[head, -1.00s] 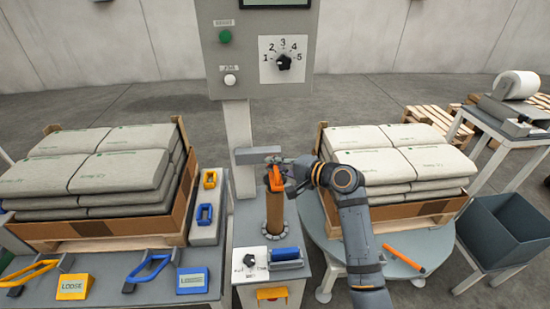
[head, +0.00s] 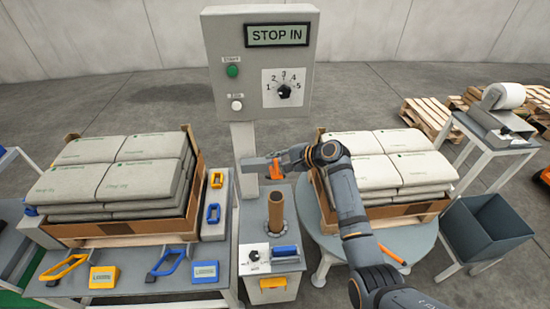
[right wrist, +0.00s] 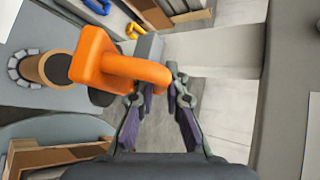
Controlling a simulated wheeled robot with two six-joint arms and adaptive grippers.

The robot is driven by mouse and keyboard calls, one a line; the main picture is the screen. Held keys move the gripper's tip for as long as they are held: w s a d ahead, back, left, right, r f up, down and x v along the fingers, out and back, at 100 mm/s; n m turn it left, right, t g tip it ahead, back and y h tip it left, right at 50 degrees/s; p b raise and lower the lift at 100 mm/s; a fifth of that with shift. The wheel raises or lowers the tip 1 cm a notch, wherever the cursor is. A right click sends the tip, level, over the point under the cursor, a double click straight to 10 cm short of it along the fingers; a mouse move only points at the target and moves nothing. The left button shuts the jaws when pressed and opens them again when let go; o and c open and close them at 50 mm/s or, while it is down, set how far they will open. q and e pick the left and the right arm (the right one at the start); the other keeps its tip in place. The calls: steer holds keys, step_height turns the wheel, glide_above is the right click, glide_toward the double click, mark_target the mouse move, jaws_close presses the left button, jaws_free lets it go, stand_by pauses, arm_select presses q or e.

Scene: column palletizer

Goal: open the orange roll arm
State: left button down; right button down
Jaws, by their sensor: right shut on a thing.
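The orange roll arm (head: 277,172) is just behind the brown upright tube (head: 276,212), by a grey bar (head: 253,164) at the foot of the control post. The tube's top is uncovered. My right gripper (head: 282,164) is shut on the orange arm. In the right wrist view, the orange arm (right wrist: 105,62) is large, with its rod end between my right fingers (right wrist: 157,86). My left gripper is not in view.
A control box (head: 258,65) with a "STOP IN" screen stands behind. Bag stacks lie left (head: 110,178) and right (head: 390,168) in cardboard trays. An orange stick (head: 393,255) lies on the round table (head: 420,238). A grey bin (head: 485,235) stands at right.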

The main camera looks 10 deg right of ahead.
stand_by(0.3)
steer(key=c, duration=1.4)
jaws_free()
steer(key=shift+o, duration=0.2)
steer(key=v, duration=1.2)
